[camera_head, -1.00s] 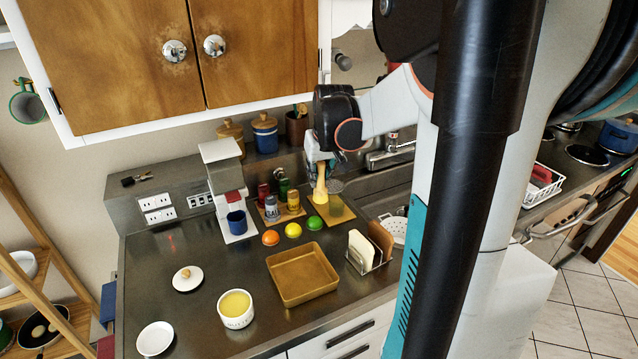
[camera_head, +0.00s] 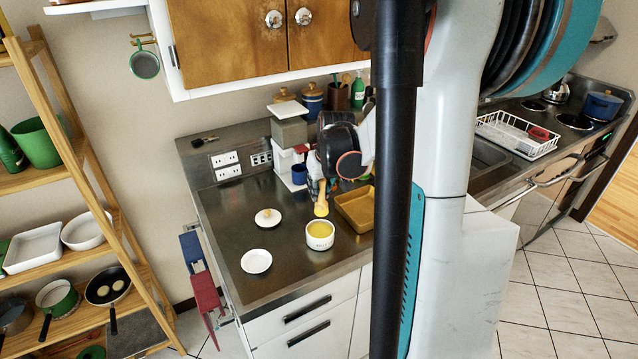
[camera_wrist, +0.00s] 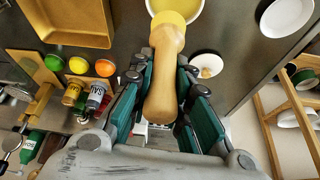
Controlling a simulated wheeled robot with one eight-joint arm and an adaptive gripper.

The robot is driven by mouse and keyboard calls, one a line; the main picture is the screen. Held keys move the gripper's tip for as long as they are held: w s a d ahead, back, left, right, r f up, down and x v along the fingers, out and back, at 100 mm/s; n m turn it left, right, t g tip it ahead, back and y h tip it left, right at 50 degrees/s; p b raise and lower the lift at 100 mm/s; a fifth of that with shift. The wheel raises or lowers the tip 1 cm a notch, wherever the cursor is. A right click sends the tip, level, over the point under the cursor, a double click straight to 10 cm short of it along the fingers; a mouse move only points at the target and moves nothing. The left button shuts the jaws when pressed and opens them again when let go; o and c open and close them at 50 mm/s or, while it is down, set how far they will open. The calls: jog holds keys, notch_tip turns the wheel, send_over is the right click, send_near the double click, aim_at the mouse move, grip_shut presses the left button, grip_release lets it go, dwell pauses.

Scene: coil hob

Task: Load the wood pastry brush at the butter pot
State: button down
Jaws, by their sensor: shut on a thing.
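The wood pastry brush (camera_head: 321,207) is held in my gripper (camera_head: 319,180), its pale yellow head pointing down. In the wrist view the brush's wooden handle (camera_wrist: 162,98) lies between the teal finger pads of my gripper (camera_wrist: 164,72), which are shut on it. The butter pot (camera_head: 320,242) is a white round pot of yellow butter on the steel counter, with lettering on its front. The brush head shows just above the pot's rim in the head view and apart from it. In the wrist view the head covers part of the pot (camera_wrist: 201,24).
The pot lid (camera_head: 267,217) and a white saucer (camera_head: 257,261) lie left of the pot. A tan tray (camera_head: 350,218) stands right of it, partly hidden by my arm. Orange, yellow and green balls and shakers show in the wrist view. The counter's front edge is close.

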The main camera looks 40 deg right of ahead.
aim_at(318, 210)
jog(key=shift+a+f, duration=0.3)
jog(key=shift+a, duration=0.05)
jog(key=shift+d+f+b, duration=0.1)
jog(key=shift+f+b, duration=2.05)
jog(key=shift+f, duration=0.75)
jog(key=shift+s+f+b, duration=0.1)
jog(key=shift+f+b, duration=0.4)
jog(key=shift+f, duration=0.05)
jog(key=shift+r+p, duration=2.5)
jog(key=shift+r, duration=1.1)
jog(key=shift+f, duration=0.1)
